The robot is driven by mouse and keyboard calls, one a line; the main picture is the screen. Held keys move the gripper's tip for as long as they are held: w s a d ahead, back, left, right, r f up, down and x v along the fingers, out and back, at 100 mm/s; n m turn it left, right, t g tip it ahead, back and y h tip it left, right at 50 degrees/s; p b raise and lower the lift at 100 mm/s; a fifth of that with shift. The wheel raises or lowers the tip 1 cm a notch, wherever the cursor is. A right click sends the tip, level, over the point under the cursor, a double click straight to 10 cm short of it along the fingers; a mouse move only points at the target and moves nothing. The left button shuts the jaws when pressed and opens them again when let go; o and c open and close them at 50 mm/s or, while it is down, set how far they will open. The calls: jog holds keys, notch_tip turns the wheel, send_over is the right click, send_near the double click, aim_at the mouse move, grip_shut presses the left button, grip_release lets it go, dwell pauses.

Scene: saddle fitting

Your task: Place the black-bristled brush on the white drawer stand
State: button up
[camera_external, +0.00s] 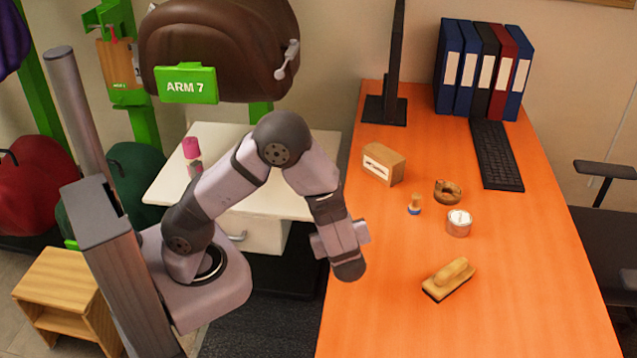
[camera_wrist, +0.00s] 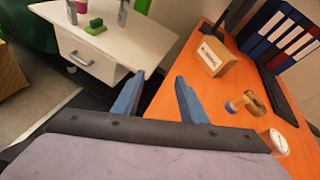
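The black-bristled brush (camera_external: 449,279) lies on the front part of the orange desk. It has a tan wooden body and handle, with a dark strip along its underside. It does not show in the wrist view. The white drawer stand (camera_external: 265,235) is left of the desk, behind my arm, which hides part of its top. The stand also shows in the wrist view (camera_wrist: 98,62), with its drawer closed. My gripper (camera_wrist: 159,77) is open, its two blue fingers apart with nothing between them. In the outside view it hangs at the desk's left edge, left of the brush and apart from it.
A pink-topped item (camera_external: 191,150) and a green block (camera_wrist: 95,27) are on the stand. The desk holds a cardboard box (camera_external: 383,164), tape ring (camera_external: 447,191), small blue-based wooden piece (camera_external: 414,205), round tin (camera_external: 459,222), keyboard (camera_external: 496,154), monitor and binders. The desk around the brush is clear.

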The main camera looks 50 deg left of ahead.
jog(key=s+a+f+n+g+h, duration=0.1)
jog(key=s+a+n+g+h, duration=0.1)
jog(key=s+a+n+g, duration=0.25)
jog(key=s+a+n+g+h, duration=0.2)
jog(key=s+n+g, duration=0.2)
jog(key=s+n, duration=0.25)
jog(key=s+d+n+h, duration=0.1)
jog(key=n+h, duration=0.1)
jog(key=s+d+n+h, duration=0.1)
jog(key=n+h, duration=0.1)
jog(key=n, duration=0.1)
jog(key=s+d+n+h, duration=0.1)
jog(key=n+h, duration=0.1)
jog(key=n, duration=0.1)
jog(key=shift+s+d+t+h, duration=0.1)
jog(key=shift+d+t+h, duration=0.15)
jog(key=shift+h, duration=0.05)
jog(key=shift+o, duration=0.4)
jog(key=shift+w+d+r+n+t+h, duration=0.2)
jog(key=shift+w+n+h, duration=0.05)
jog(key=shift+n, duration=0.35)
jog(key=shift+w+d+r+n+t+h, duration=0.2)
jog(key=shift+n+h, duration=0.05)
jog(key=shift+n, duration=0.35)
